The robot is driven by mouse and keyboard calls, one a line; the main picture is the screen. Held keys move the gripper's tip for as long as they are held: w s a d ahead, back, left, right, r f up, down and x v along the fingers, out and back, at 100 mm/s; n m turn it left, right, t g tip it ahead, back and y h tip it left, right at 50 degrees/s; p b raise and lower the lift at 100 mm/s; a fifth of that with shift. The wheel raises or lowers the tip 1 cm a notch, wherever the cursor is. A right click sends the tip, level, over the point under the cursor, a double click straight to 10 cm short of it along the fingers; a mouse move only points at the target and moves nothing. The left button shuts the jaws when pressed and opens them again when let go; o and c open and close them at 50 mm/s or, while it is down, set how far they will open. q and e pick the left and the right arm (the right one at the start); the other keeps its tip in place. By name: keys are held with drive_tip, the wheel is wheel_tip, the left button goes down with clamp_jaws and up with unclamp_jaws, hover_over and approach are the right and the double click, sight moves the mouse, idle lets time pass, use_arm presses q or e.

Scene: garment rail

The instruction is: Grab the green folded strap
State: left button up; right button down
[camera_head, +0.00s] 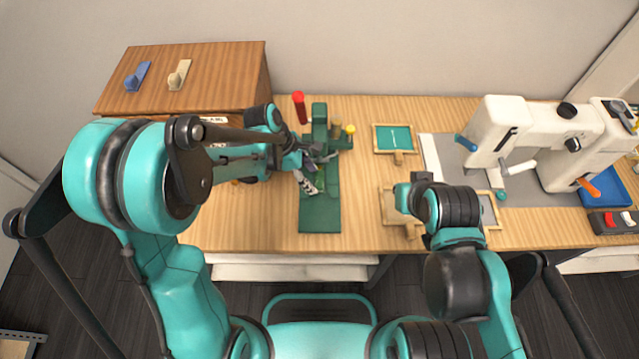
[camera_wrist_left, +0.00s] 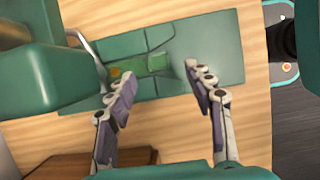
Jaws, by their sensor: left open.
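A small bright green piece, which looks like the folded strap (camera_wrist_left: 158,62), lies on the darker green base plate (camera_wrist_left: 205,45) in the left wrist view. In the head view my left gripper (camera_head: 319,172) is over the green base plate (camera_head: 320,215), in front of a green upright fixture (camera_head: 319,120); the strap cannot be made out there. My right gripper's fingers do not show.
A red-topped post (camera_head: 299,107) and a yellow knob (camera_head: 350,129) are near the fixture. A wooden cabinet (camera_head: 200,75) stands at the back left. A framed green panel (camera_head: 394,138), a sewing machine (camera_head: 530,140) and a blue tray (camera_head: 604,186) are to the right.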

sight(316, 185)
use_arm(q)
drive_tip(key=x, duration=0.1)
drive_tip(key=b+x, duration=0.1)
drive_tip(key=x, duration=0.1)
drive_tip(key=b+x, duration=0.1)
drive_tip(key=shift+w+a+f, duration=0.15)
drive_tip(key=shift+f, duration=0.25)
drive_tip(key=shift+r, duration=0.15)
clamp_jaws()
